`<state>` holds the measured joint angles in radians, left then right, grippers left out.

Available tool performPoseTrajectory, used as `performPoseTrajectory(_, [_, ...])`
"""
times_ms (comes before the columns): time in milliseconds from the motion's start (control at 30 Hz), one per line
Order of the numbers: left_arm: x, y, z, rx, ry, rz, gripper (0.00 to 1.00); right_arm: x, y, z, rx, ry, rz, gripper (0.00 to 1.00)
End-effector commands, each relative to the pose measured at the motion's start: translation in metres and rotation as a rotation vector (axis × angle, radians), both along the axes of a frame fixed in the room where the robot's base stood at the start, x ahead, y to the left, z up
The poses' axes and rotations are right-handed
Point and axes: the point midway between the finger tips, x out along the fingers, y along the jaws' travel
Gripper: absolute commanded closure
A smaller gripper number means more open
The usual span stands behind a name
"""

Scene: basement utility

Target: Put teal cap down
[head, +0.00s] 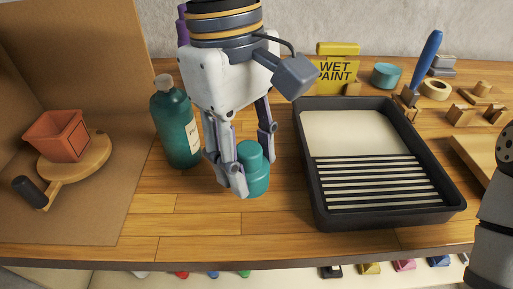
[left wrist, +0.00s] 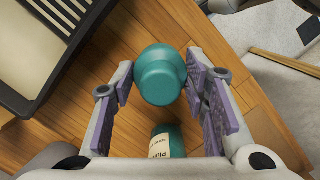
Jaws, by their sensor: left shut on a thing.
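The teal cap (head: 254,170) is a stepped round piece, with a narrower part above a wider base. My left gripper (head: 243,178) points down and is shut on it. In the left wrist view the cap (left wrist: 160,75) sits between the two purple-padded fingers. It is upright, low over or on the wooden table (head: 165,225); I cannot tell if it touches. A finger hides part of its left side in the head view. My right gripper is not in view.
A teal bottle (head: 173,130) with a pale cap stands close left of my left gripper. A black paint tray (head: 312,175) lies to the right. A terracotta pot (head: 57,136) on a round board is at left. Bare table shows in front of the cap.

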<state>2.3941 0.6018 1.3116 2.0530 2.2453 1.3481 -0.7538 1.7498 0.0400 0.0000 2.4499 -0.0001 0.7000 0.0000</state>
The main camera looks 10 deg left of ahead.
Motion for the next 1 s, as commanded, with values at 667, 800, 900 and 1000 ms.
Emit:
performPoseTrajectory(667, [0.015,0.006,-0.053,0.001,-0.001,0.003,0.55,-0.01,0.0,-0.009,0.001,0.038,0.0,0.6])
performPoseTrajectory(800, [0.015,0.006,-0.053,0.001,0.0,0.003,0.39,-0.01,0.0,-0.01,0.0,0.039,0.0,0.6])
performPoseTrajectory(900, [0.015,0.006,-0.053,0.001,0.0,0.003,0.39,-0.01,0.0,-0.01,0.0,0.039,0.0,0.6])
performPoseTrajectory(1000, [0.015,0.006,-0.053,0.001,0.0,0.003,0.39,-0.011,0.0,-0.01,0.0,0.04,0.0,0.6])
